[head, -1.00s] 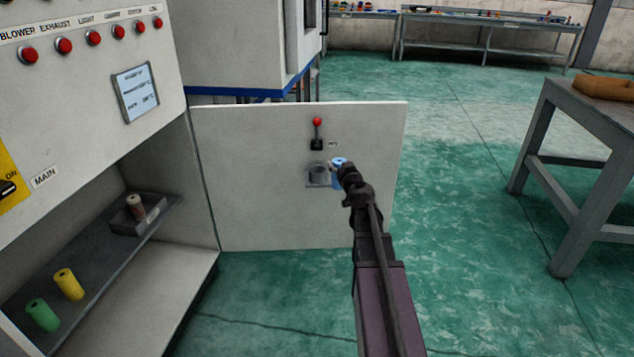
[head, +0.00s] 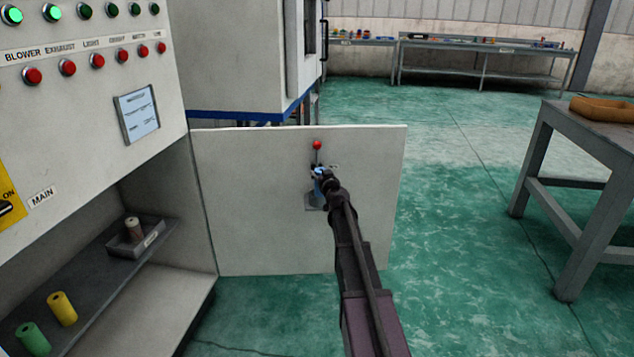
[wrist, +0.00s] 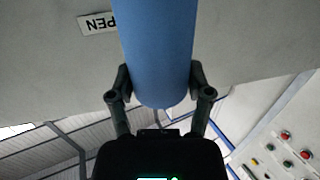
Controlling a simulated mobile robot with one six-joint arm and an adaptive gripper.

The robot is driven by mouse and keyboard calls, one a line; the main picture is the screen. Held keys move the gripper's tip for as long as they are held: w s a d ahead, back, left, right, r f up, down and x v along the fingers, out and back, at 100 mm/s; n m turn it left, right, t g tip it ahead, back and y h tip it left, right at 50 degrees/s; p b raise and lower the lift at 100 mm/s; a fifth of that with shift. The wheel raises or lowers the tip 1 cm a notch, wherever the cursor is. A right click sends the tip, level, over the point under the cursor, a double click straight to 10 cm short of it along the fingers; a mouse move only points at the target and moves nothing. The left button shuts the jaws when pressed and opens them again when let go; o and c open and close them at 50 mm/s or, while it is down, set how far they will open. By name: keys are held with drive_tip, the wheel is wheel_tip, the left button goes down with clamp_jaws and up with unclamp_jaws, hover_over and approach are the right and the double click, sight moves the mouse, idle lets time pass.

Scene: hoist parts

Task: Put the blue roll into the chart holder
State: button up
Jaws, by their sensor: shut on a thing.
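The blue roll (head: 319,173) is in my gripper (head: 327,181), in front of the white door panel. In the wrist view the blue roll (wrist: 155,50) runs between both fingers, and my gripper (wrist: 159,88) is shut on it. The grey chart holder (head: 312,207) is fixed to the panel below the red-knobbed lever. My gripper and the roll cover most of the holder. The roll lines up over it in the head view, but I cannot tell whether its lower end is inside.
A lever with a red knob (head: 317,146) stands out just above the roll. The cabinet shelf at left holds a green roll (head: 32,338), a yellow roll (head: 62,308) and a brown roll (head: 133,228) in a grey tray (head: 150,240). A table (head: 590,120) stands at right.

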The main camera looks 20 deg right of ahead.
drive_tip(key=shift+w+f, duration=0.1)
drive_tip(key=shift+w, duration=1.3)
drive_tip(key=shift+f, duration=0.1)
drive_tip(key=shift+f+b, duration=1.7)
drive_tip(key=shift+b, duration=0.15)
drive_tip(key=shift+f+b, duration=0.6)
drive_tip(key=o, duration=1.2)
drive_tip(key=shift+r, duration=0.15)
